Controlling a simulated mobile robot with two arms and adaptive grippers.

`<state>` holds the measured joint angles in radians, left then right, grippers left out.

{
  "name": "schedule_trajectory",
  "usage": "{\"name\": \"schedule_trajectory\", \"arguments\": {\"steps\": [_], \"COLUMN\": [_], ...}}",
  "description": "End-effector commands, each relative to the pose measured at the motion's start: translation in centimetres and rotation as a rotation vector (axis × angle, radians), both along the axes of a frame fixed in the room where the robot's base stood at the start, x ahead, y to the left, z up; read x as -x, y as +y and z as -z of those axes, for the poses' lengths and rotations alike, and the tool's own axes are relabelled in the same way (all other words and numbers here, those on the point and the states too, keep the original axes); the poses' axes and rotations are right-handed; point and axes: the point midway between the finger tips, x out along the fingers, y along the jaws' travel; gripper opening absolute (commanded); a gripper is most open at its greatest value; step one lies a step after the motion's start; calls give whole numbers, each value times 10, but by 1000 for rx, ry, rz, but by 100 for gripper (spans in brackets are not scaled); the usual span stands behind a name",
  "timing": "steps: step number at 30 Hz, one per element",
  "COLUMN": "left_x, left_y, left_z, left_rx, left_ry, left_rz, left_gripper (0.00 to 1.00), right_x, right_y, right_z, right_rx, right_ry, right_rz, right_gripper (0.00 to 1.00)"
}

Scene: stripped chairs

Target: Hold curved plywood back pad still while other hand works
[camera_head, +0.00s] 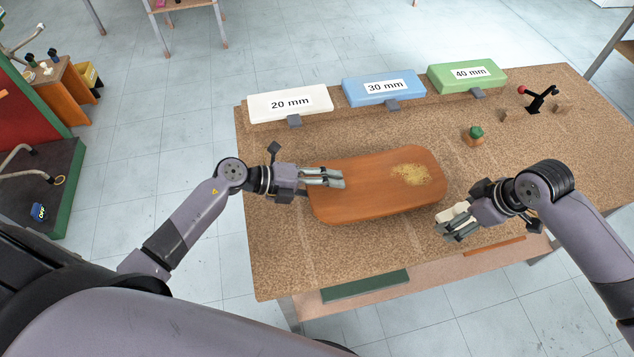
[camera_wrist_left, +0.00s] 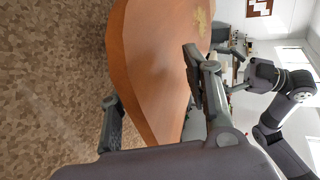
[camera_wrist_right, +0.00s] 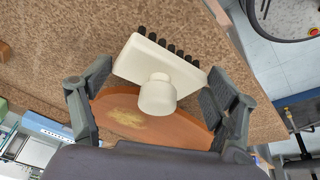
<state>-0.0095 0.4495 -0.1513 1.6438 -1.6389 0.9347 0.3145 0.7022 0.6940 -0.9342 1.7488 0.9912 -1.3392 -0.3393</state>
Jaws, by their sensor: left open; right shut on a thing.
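The curved plywood back pad (camera_head: 370,200), orange-brown, lies on the workbench, with a patch of yellowish dust (camera_head: 411,174) near its right end. My left gripper (camera_head: 335,177) is open at the pad's left end. In the left wrist view the pad (camera_wrist_left: 150,70) passes between its spread fingers (camera_wrist_left: 155,105); I cannot tell whether either finger touches it. My right gripper (camera_head: 452,230) is shut on a cream brush (camera_wrist_right: 165,68) with a round knob and dark bristles. It holds the brush near the pad's lower right, apart from the dust. The gripper partly hides the brush in the head view.
White 20 mm (camera_head: 275,105), blue 30 mm (camera_head: 370,90) and green 40 mm (camera_head: 450,75) blocks line the bench's back edge. A green-topped knob (camera_head: 475,133) and a red-tipped lever clamp (camera_head: 540,98) stand at right. The cork-coloured bench top (camera_head: 275,240) is clear at front left.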

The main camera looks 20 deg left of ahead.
Motion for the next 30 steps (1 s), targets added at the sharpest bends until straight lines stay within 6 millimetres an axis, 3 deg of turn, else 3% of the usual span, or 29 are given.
{"name": "schedule_trajectory", "arguments": {"steps": [7, 27, 30], "left_x": [0, 0, 0], "left_y": [0, 0, 0], "left_z": [0, 0, 1], "left_rx": [0, -1, -3], "left_ry": [0, 0, 1], "left_rz": [0, 0, 0], "left_gripper": [44, 0, 0], "right_x": [0, 0, 0], "right_y": [0, 0, 0], "right_z": [0, 0, 0], "right_rx": [-1, -1, -1], "right_ry": [0, 0, 0], "right_rz": [0, 0, 0], "right_gripper": [59, 59, 59]}}
